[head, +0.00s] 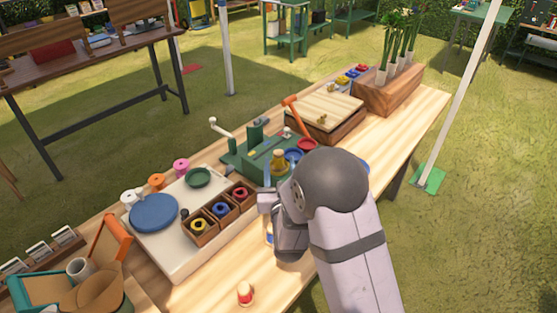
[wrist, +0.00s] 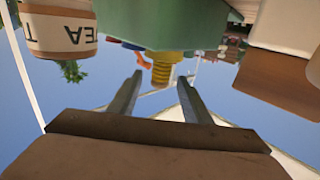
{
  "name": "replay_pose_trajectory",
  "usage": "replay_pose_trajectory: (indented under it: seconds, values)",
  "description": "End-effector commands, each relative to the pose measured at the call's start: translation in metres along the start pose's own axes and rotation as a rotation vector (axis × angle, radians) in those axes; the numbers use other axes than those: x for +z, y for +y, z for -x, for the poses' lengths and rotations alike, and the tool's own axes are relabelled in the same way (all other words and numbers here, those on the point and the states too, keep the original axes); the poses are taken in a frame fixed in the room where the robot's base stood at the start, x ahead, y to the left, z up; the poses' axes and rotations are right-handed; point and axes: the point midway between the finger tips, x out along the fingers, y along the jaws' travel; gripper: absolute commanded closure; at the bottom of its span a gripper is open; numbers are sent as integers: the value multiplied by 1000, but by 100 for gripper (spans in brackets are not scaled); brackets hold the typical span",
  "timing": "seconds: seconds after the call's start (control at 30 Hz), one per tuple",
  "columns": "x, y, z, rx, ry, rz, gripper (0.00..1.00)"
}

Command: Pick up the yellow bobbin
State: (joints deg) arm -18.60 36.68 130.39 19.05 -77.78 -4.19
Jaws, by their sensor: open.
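In the head view a yellow bobbin (head: 197,225) sits in the nearest-left compartment of a small brown wooden box (head: 208,238). A blue bobbin (head: 221,209) and a red bobbin (head: 240,193) sit in the other two compartments. My gripper (wrist: 158,88) shows in the wrist view with its two fingers apart and nothing between them. A ribbed yellow, screw-like piece (wrist: 165,70) shows beyond the fingertips, against a green block (wrist: 170,25); I cannot tell whether it is a bobbin.
The box rests on a pale tray (head: 180,265) with a blue disc (head: 153,212). Green machinery (head: 240,160) stands behind it. A small red-and-white item (head: 245,293) is on the table's front edge. A jar marked TEA (wrist: 60,28) shows in the wrist view.

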Motion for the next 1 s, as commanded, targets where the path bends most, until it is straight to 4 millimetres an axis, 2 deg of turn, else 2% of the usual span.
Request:
replay_pose_trajectory:
  seconds: [0.3,0.67,0.83,1.0]
  values:
    - [-3,-1,-35,1,0,-1,56]
    - [-2,-1,-42,0,0,0,56]
    - [-2,-1,-41,0,0,0,96]
    - [-2,-1,-41,0,0,0,99]
